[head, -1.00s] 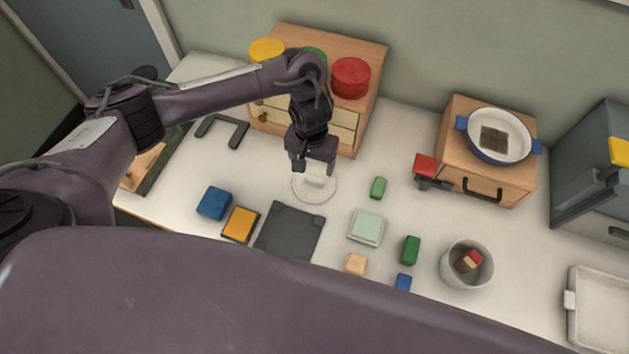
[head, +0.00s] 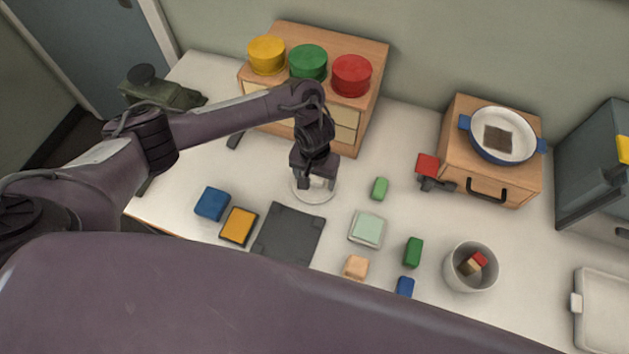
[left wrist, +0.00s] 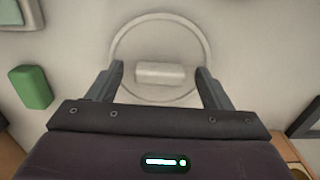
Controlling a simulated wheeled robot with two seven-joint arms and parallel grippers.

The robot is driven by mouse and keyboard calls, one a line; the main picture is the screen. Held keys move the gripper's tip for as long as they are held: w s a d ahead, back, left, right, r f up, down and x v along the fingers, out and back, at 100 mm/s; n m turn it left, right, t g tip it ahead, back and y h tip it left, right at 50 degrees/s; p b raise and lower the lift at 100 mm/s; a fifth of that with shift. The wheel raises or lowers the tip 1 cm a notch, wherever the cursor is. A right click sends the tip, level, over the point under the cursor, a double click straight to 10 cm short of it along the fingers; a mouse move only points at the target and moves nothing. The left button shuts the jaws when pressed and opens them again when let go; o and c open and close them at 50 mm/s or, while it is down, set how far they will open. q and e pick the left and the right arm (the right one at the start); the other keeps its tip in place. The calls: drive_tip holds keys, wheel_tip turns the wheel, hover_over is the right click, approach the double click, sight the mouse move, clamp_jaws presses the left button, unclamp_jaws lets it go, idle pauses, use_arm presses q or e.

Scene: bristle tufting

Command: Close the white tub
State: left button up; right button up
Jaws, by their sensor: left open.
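The white tub (head: 456,270) stands open at the right of the counter with red, tan and dark blocks inside. A round white lid (head: 313,197) with a bar handle lies flat on the counter, left of the tub. My left gripper (head: 317,184) is right above the lid. In the left wrist view the lid (left wrist: 124,48) lies ahead, and its handle (left wrist: 160,73) is between the two open fingers of my left gripper (left wrist: 160,75). I cannot tell whether the fingers touch the handle. My right gripper is not in view.
A dark grey board (head: 289,236), a pale green square (head: 367,229) and a green block (head: 380,188) lie near the lid. A wooden cabinet (head: 480,187) carries a white-and-blue pot (head: 500,148). A drawer unit (head: 366,112) with round tins stands behind.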

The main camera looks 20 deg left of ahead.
sight(314, 178)
use_arm(q)
drive_tip(key=shift+c, duration=0.4)
drive_tip(key=c, duration=1.1)
drive_tip(key=shift+o, duration=0.2)
drive_tip(key=shift+r, duration=0.55)
wheel_tip(314, 178, up, 19)
drive_tip(key=p, duration=0.6)
drive_tip(key=shift+p, duration=0.4)
